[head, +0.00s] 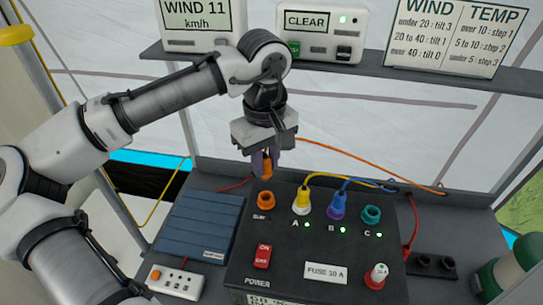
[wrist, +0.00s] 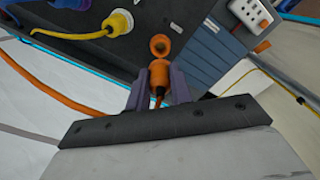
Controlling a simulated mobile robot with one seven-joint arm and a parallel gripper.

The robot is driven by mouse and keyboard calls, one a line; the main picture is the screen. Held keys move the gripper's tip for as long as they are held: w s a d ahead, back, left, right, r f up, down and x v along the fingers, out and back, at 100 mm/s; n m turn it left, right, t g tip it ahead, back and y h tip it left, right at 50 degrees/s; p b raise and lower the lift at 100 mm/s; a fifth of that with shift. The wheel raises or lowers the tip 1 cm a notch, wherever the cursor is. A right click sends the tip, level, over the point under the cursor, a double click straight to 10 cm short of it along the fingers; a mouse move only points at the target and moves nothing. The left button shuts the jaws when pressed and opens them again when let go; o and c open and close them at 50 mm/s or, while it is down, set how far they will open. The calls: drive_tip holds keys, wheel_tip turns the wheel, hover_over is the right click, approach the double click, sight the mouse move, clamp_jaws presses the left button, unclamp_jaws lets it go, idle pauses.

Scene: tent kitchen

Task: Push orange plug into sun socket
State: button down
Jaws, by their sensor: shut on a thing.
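The orange plug (head: 267,167) is held in my gripper (head: 262,163), with the purple fingers shut on its sides. The sun socket (head: 265,200) is an orange ring at the upper left of the black power box, with its label just below. In the head view the plug hangs above the socket with a gap between them. In the wrist view the plug (wrist: 159,76) sits between my fingers (wrist: 159,88), and the socket (wrist: 160,44) shows just beyond its tip. I cannot tell the exact alignment. An orange cable (wrist: 62,97) shows at the left.
The power box (head: 300,245) carries a yellow plug (head: 302,203) in socket A, a purple-blue plug (head: 337,206) in B, and an empty-looking teal socket C (head: 371,214). A red switch (head: 262,256) is below. A blue ribbed panel (head: 200,228) lies left. A shelf (head: 330,64) runs behind.

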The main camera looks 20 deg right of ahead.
sight(267, 173)
drive_tip(key=shift+f+b, duration=1.95)
drive_tip(key=shift+f, duration=0.15)
drive_tip(key=shift+s+r+p, duration=0.1)
drive_tip(key=shift+s+p, duration=0.05)
drive_tip(key=shift+p, duration=0.75)
drive_tip(key=shift+f+b, duration=0.65)
drive_tip(key=shift+f, duration=0.9)
idle(0.4)
drive_tip(key=c, duration=1.2)
unclamp_jaws()
drive_tip(key=shift+o, duration=0.2)
